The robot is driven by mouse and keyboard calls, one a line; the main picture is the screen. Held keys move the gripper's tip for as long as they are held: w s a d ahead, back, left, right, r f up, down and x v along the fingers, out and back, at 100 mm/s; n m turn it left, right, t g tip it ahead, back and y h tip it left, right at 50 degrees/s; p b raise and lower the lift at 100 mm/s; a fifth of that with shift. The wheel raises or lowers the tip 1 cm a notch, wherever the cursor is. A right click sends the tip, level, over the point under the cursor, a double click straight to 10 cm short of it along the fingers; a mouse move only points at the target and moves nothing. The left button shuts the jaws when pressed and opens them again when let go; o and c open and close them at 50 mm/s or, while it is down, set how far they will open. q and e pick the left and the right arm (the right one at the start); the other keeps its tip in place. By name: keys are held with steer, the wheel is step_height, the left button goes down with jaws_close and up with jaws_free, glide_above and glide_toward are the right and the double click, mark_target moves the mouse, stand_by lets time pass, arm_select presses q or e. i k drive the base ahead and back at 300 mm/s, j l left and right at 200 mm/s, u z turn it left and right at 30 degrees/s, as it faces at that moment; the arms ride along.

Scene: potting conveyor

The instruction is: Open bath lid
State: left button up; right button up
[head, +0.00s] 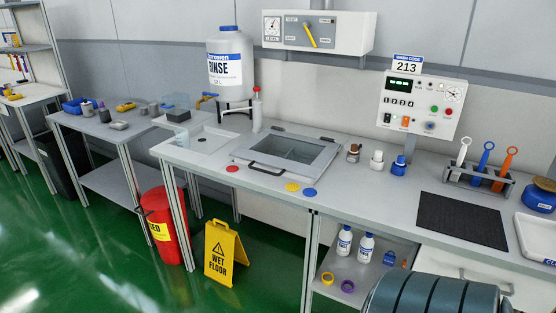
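The bath lid (322,163) is set in the grey worktop in the middle of the head view. It has a metal frame around a see-through pane, and it lies flat and looks shut. A black bar handle (266,171) sits along its front edge, towards the left. The bath's inside shows only dimly through the pane. Neither of my grippers is in view, and nothing is seen touching the lid or its handle.
Red, yellow and blue discs (292,187) lie along the worktop's front edge. Small bottles (377,160) stand right of the lid, near a control panel (420,106). The rinse tank (231,62) stands behind left. A wet floor sign (224,254) and red bin (166,228) stand below.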

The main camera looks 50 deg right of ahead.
mark_target(244, 152)
steer(key=i+l+z, duration=0.1)
steer(key=i+z, duration=0.3)
steer(key=i+j+z, duration=0.1)
steer(key=i+z, duration=0.3)
steer(key=i, duration=0.15)
steer(key=i+j+z, duration=0.2)
steer(key=i+z, duration=0.4)
steer(key=z, duration=0.15)
steer(key=i+z, duration=0.4)
steer(key=i+j+z, duration=0.1)
steer(key=z, duration=0.25)
steer(key=i+j+z, duration=0.2)
steer(key=z, duration=0.2)
steer(key=i+j+z, duration=0.5)
